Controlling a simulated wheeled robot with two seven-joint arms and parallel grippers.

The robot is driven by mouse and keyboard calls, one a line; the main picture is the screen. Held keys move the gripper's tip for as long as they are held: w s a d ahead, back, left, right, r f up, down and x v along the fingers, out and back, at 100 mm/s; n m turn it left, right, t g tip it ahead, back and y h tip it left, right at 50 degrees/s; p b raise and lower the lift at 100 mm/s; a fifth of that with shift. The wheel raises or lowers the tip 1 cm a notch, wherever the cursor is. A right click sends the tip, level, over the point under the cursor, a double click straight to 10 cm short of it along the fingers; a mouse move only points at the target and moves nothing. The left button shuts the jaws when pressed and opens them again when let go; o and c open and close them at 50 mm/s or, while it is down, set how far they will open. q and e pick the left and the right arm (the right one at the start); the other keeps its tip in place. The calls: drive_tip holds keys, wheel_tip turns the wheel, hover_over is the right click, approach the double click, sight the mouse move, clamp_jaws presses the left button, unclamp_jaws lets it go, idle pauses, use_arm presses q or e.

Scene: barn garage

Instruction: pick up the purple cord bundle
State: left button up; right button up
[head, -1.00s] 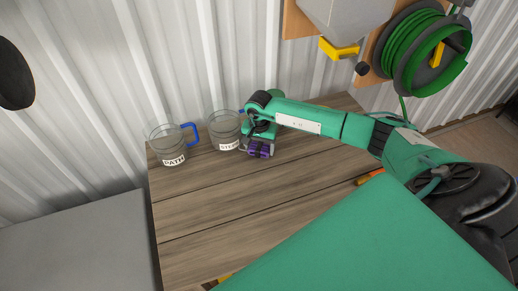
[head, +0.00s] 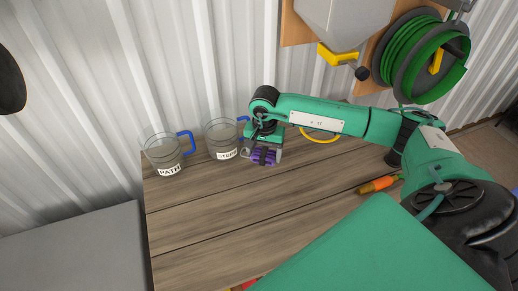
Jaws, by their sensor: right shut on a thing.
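The purple cord bundle (head: 263,156) is between the fingers of my right gripper (head: 262,154), just right of the labelled jugs. My right gripper is shut on it. The bundle shows as a small purple roll with a dark band around its middle. Whether it is clear of the wooden table (head: 220,215) or touching it, I cannot tell. My left gripper does not show.
Two clear jugs with blue handles, one marked PATH (head: 165,155) and one marked STEPS or similar (head: 222,139), stand close left of the gripper. An orange-handled tool (head: 378,185) lies at the right. A yellow ring-like thing (head: 320,136) is behind my arm. The table's middle is clear.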

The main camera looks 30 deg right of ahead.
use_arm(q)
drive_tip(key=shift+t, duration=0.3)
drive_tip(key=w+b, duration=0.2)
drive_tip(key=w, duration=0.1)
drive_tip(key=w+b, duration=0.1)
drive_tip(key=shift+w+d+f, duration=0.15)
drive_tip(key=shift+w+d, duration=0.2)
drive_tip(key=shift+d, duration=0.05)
use_arm(e)
drive_tip(key=s+a, duration=0.3)
drive_tip(key=s, duration=1.1)
drive_tip(key=shift+s+a, duration=0.15)
drive_tip(key=shift+a, duration=0.1)
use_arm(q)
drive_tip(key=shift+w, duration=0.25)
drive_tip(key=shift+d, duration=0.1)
